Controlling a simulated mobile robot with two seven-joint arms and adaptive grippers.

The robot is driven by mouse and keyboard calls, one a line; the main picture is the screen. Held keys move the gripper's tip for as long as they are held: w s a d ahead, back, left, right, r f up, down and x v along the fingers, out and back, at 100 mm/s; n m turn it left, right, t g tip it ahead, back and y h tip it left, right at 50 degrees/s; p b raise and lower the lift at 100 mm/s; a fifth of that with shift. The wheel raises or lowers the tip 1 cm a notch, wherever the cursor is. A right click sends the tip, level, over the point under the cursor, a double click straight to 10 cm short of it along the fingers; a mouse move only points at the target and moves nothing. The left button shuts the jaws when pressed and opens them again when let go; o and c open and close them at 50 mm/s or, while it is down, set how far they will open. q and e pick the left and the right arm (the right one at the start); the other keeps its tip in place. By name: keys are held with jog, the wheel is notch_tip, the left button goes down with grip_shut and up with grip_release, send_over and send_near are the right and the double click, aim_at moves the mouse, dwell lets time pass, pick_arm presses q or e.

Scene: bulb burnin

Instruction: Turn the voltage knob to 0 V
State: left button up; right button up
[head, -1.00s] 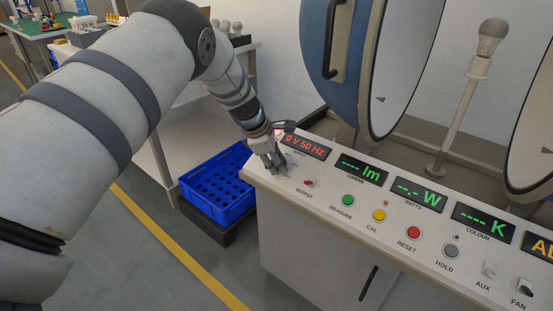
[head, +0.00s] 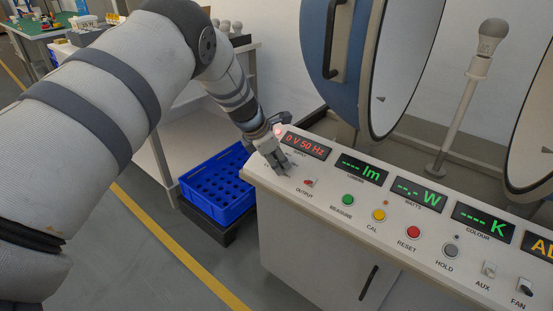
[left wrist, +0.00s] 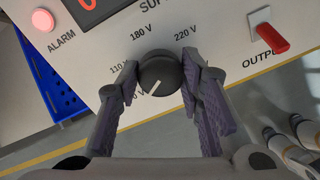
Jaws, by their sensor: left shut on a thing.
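The voltage knob (left wrist: 160,73) is dark and round, on the white console panel. My left gripper (head: 279,166) is shut on it, one finger on each side, as the left wrist view (left wrist: 159,78) shows. The knob's white pointer line is directed down and to the left, toward a partly hidden label ending in V. The labels 110 V, 180 V and 220 V stand around the upper side. In the head view the gripper hides the knob. The red supply display (head: 305,145) reads 0 V 50 Hz. My right gripper is not in view.
The red output switch (left wrist: 268,37) is right of the knob. A lit alarm lamp (left wrist: 43,20) is at upper left. Coloured buttons and green displays line the console (head: 325,205). A blue crate (head: 222,205) stands left of it. A bulb on a post (head: 490,40) rises behind.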

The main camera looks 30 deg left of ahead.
pick_arm(q)
jog(key=shift+d, duration=0.1)
jog(key=o, duration=1.2)
jog(key=shift+c, duration=0.2)
jog(key=v, duration=1.2)
jog(key=shift+f, duration=0.1)
